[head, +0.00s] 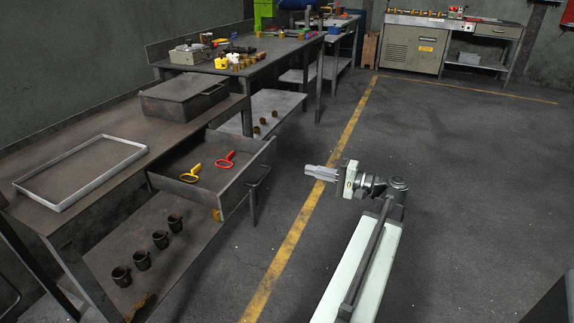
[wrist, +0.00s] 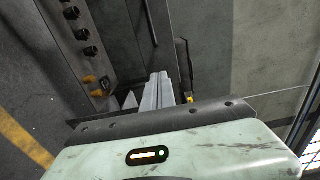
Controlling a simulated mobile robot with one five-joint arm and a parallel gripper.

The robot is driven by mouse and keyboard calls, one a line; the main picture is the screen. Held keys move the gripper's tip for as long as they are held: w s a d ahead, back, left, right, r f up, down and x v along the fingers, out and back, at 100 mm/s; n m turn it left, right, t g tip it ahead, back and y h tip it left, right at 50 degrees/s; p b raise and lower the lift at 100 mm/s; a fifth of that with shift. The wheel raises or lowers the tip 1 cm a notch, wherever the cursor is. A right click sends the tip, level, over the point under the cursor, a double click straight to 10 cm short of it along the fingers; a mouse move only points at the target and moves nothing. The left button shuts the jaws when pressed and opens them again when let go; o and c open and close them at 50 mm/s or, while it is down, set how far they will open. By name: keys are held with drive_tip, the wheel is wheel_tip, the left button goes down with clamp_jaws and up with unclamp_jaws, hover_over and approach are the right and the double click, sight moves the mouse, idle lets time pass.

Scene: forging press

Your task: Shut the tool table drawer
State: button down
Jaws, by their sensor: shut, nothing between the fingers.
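The tool table drawer (head: 233,193) stands pulled out from under the top of the brown tool table (head: 103,119) in the head view. A yellow tool (head: 191,173) and a red tool (head: 226,160) lie inside it. A dark handle (head: 259,176) sits on its front panel. My gripper (head: 308,172) is shut and empty. It is to the right of the drawer front, apart from it, over the floor. In the wrist view the shut fingers (wrist: 158,90) point toward the dark table parts; whether they line up with the handle is hard to tell.
A grey tray (head: 82,172) and a dark lidded box (head: 184,97) stand on the tabletop. Several dark cups (head: 141,260) stand on the lower shelf. A second table (head: 245,65) stands behind.

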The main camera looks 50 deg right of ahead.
sight(266, 159)
drive_tip(key=x, duration=1.3)
drive_tip(key=shift+a, duration=0.15)
drive_tip(key=shift+w, duration=0.15)
